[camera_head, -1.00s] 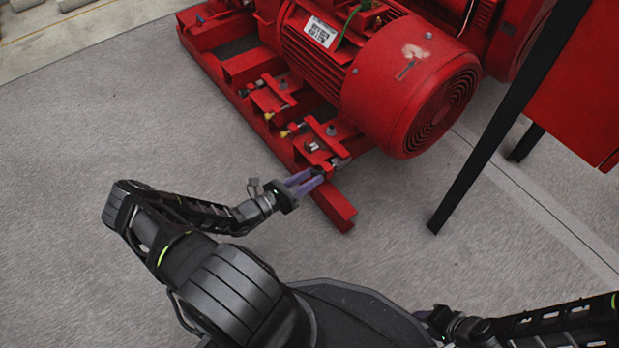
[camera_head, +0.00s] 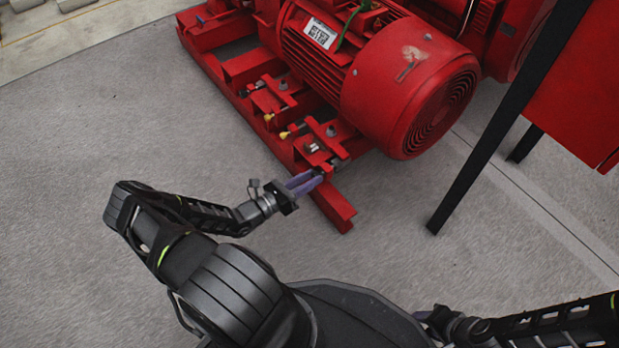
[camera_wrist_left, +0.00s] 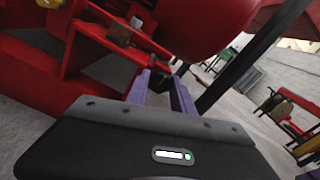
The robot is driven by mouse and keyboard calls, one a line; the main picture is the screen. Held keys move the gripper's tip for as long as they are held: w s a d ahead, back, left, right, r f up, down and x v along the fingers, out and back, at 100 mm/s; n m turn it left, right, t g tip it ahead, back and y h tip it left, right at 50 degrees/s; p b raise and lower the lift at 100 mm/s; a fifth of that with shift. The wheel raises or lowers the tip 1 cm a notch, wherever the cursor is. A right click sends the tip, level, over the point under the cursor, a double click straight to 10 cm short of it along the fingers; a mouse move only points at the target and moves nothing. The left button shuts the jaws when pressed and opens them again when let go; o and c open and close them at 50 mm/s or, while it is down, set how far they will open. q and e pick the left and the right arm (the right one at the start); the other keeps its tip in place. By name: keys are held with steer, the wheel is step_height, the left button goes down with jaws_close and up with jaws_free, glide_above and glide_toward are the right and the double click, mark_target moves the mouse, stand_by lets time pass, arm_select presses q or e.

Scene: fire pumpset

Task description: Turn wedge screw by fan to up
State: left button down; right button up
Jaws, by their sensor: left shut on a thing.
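The fan end (camera_head: 440,112) of the red motor (camera_head: 375,75) faces lower right. The wedge screw by the fan (camera_head: 319,172) is a small dark piece at the near end of the red base rail, mostly covered by the fingers. My left gripper (camera_head: 316,178) reaches in from the left and is shut on it. In the left wrist view, the two purple fingers (camera_wrist_left: 161,85) sit on either side of a small dark part. The screw's exact angle is too small to tell.
The red base frame (camera_head: 335,207) juts out just right of the gripper. Other bolts and brass-tipped screws (camera_head: 290,132) line the rail. A black post (camera_head: 490,140) and red panel (camera_head: 580,90) stand to the right. The grey floor at left is clear.

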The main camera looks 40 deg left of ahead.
arm_select(q)
steer(key=shift+s+d+f+m+p, duration=0.15)
steer(key=shift+m+p, duration=1.7)
steer(key=shift+m, duration=3.9)
steer(key=shift+w+f+m+p, duration=0.15)
steer(key=shift+m+p, duration=1.75)
steer(key=shift+m, duration=3.8)
steer(key=shift+s+d+f+m+p, duration=0.15)
steer(key=shift+m+p, duration=1.7)
steer(key=shift+m, duration=3.9)
steer(key=shift+a, duration=0.1)
steer(key=c, duration=1.1)
jaws_free()
